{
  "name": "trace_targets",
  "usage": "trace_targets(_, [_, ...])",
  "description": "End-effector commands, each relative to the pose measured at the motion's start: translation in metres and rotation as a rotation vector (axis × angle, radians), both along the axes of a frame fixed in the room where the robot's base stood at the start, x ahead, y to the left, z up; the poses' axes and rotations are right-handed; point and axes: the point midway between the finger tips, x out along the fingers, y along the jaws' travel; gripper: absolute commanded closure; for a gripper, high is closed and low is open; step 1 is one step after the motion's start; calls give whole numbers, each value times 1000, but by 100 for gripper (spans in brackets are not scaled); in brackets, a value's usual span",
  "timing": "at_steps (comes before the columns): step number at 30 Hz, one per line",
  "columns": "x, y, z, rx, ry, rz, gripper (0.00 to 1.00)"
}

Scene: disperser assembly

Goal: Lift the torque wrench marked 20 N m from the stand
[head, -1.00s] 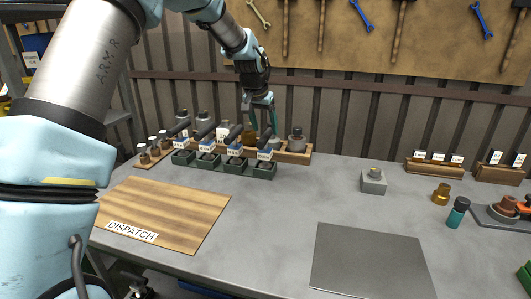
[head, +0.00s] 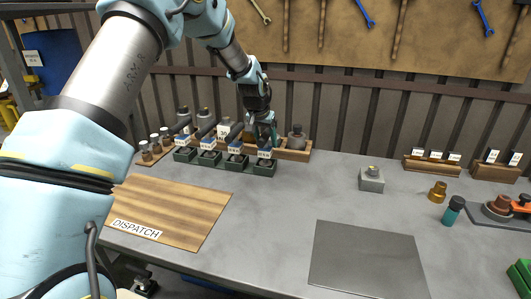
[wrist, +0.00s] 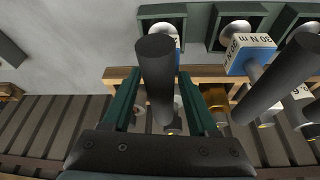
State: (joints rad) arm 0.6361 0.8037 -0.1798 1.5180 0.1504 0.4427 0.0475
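Several torque wrenches with dark handles and blue-and-white labels stand in a row of green holders, the stand (head: 264,169), at the back left of the bench. My gripper (head: 264,140) is lowered over the rightmost wrench (head: 265,153). In the wrist view, my gripper's two green fingers (wrist: 158,88) are open, one on each side of that wrench's dark handle (wrist: 155,75), with gaps showing. Its label is mostly hidden behind the handle, so I cannot read its marking. The neighbouring wrench (wrist: 250,55) reads 30 N m in the wrist view.
A wooden rack (head: 295,154) with metal parts stands behind the holders. The wooden dispatch board (head: 180,205) lies in front. A grey block (head: 371,180) and a dark plate (head: 367,262) are to the right. The middle of the bench is clear.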

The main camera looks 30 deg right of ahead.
Motion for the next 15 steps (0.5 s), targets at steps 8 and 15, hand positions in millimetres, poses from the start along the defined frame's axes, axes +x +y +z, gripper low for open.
trace_targets(8, [0,0,0,0,0,0,73])
trace_targets(15, [0,0,0,1,1,0,100])
